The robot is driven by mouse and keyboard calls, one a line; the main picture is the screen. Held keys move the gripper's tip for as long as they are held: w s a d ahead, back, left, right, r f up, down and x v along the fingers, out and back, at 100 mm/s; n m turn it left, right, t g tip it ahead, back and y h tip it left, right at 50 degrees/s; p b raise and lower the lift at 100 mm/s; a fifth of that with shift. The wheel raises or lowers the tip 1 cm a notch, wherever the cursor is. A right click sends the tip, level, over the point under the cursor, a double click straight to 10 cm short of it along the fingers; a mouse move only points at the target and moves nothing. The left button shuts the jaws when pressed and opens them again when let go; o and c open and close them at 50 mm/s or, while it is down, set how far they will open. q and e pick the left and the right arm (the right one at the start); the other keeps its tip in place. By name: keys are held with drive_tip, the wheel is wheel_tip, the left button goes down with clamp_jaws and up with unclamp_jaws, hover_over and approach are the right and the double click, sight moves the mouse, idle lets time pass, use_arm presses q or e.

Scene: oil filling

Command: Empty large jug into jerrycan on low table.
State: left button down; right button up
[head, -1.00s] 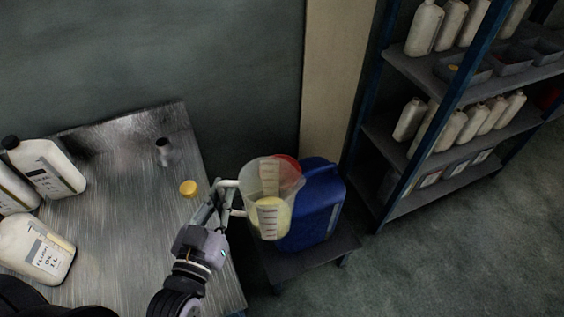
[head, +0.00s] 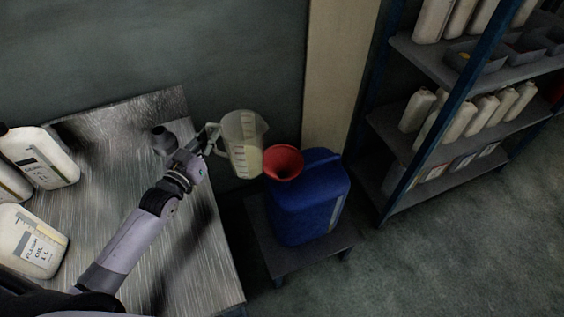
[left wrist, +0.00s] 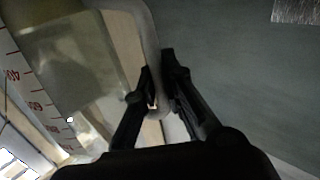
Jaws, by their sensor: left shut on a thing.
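The large jug (head: 243,146) is clear, with a graduated scale and pale yellow liquid in its lower part. It is roughly upright, with a slight tilt, up in the air left of the red funnel (head: 284,162). My left gripper (head: 212,138) is shut on the jug's handle; the left wrist view shows the fingers (left wrist: 165,92) at the pale handle, beside the jug wall (left wrist: 70,70). The blue jerrycan (head: 312,205) stands on the low table (head: 262,250) with the funnel at its top. My right gripper is not in view.
A metal workbench (head: 200,240) at left holds several white bottles, including a flush oil bottle (head: 32,240). A grey wall is behind. A shelf rack (head: 400,150) with bottles and bins stands at right. The floor between is clear.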

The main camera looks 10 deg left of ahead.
use_arm(q)
drive_tip(key=w+a+r+y, duration=0.1)
drive_tip(key=w+a+r, duration=0.1)
drive_tip(key=w+a, duration=0.3)
drive_tip(key=a, duration=0.3)
drive_tip(key=shift+n+b, duration=0.3)
drive_tip(key=shift+n, duration=0.1)
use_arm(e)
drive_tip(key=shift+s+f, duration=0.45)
use_arm(q)
drive_tip(key=d+f+m+g+y, duration=0.1)
drive_tip(key=d+m+y, duration=0.1)
drive_tip(key=d+m, duration=0.7)
drive_tip(key=shift+w+d+m+g+b, duration=0.2)
drive_tip(key=shift+w+m+g+b, duration=0.15)
drive_tip(key=shift+m, duration=0.25)
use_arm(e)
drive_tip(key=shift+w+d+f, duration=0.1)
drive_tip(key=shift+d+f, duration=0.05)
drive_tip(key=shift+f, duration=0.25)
